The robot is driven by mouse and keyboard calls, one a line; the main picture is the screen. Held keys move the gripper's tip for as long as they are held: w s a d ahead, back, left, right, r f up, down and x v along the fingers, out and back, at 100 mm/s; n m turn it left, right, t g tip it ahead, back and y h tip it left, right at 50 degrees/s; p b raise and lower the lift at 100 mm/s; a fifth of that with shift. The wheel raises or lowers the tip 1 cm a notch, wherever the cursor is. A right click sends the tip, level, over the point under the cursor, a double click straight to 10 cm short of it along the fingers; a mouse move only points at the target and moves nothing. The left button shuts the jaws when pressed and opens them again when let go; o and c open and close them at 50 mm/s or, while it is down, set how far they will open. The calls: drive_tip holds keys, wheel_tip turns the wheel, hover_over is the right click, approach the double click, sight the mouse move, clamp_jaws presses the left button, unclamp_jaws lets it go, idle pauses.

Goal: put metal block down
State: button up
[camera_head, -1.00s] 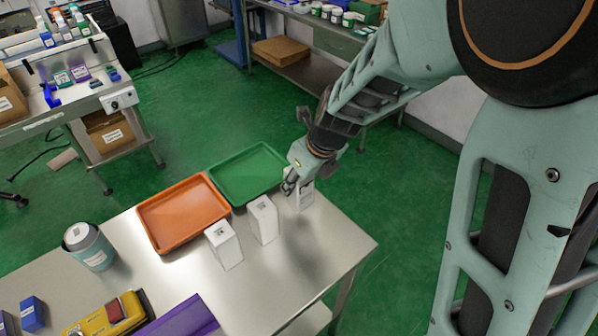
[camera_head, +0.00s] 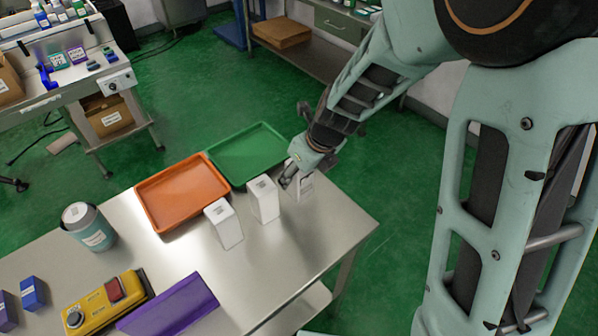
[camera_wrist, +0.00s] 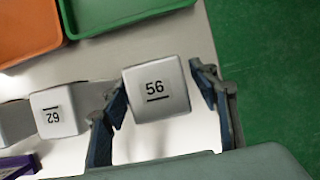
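My gripper (camera_head: 293,179) is at the right end of a row of white-grey blocks on the steel table (camera_head: 287,262). In the wrist view my gripper (camera_wrist: 160,85) has its two fingers apart, one on each side of a block marked 56 (camera_wrist: 157,88). A gap shows between this block and the right finger; the left finger is very close to it, and I cannot tell if they touch. In the head view this block (camera_head: 306,186) appears upright at the table's far edge, partly hidden by my gripper. Its base contact is unclear.
Two similar blocks stand to its left, a middle one (camera_head: 263,200) and a left one (camera_head: 224,224). An orange tray (camera_head: 181,193) and a green tray (camera_head: 247,154) lie behind. A canister (camera_head: 88,227), yellow control box (camera_head: 105,302) and purple item (camera_head: 168,306) are left. The table's right front is clear.

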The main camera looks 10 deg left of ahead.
drive_tip(key=shift+d+r, duration=0.1)
drive_tip(key=shift+r, duration=0.45)
drive_tip(key=p+v, duration=0.2)
drive_tip(key=v, duration=0.9)
drive_tip(key=shift+p, duration=0.4)
drive_tip(key=shift+s, duration=0.1)
